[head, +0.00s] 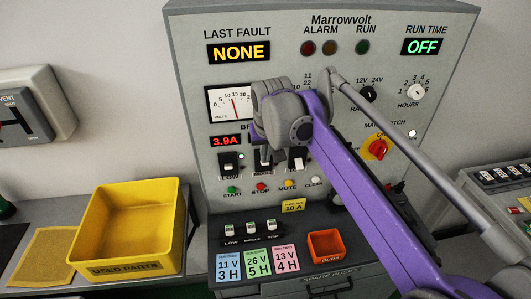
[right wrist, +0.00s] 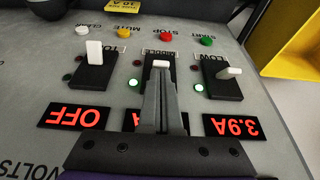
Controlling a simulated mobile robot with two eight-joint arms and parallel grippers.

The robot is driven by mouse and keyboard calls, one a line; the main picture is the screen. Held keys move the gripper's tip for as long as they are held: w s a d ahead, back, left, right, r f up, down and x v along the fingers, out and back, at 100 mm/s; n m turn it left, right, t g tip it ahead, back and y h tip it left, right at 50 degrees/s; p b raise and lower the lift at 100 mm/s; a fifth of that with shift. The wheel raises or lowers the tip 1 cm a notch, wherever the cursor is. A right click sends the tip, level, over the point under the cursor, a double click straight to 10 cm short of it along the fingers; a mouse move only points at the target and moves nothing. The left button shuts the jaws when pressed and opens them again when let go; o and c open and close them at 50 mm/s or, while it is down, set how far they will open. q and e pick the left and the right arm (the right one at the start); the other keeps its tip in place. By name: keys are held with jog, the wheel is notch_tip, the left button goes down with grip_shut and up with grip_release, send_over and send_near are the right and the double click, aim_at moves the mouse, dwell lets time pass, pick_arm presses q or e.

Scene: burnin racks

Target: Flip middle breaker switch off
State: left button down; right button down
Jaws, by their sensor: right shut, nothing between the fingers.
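The middle breaker switch (right wrist: 161,64) is a white lever on a black base, between two similar switches in the right wrist view, which is upside down. The green light (right wrist: 133,84) beside it is lit. Its display is mostly hidden behind my fingers. My right gripper (right wrist: 160,78) is shut and empty, with its fingertips right at the middle lever; I cannot tell whether they touch. In the head view my right gripper (head: 264,158) is in front of the middle breaker, which it mostly covers. My left gripper is not in view.
The low breaker (right wrist: 225,80) shows 3.9A and the top breaker (right wrist: 93,68) shows OFF; both stand close beside my fingers. Below are start, stop, mute and clear buttons. A yellow bin (head: 168,215) stands left of the panel (head: 190,110), and an orange tray (head: 325,246) sits below it.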

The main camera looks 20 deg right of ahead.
aim_at(267, 167)
jog(key=shift+s+f+t, duration=0.15)
jog(key=shift+t, duration=0.25)
jog(key=t, duration=0.1)
jog(key=s+f+t, duration=0.1)
jog(key=t+h+b, duration=0.1)
jog(key=shift+s+a+f+t, duration=0.3)
jog(key=shift+s+f+t+h, duration=0.15)
jog(key=shift+f+t+h, duration=0.2)
jog(key=shift+t, duration=0.75)
jog(key=shift+w+d+r, duration=0.1)
jog(key=shift+w+r, duration=0.15)
jog(key=shift+w, duration=0.1)
jog(key=shift+w+r, duration=0.1)
jog(key=shift+w, duration=0.25)
jog(key=shift+s, duration=0.15)
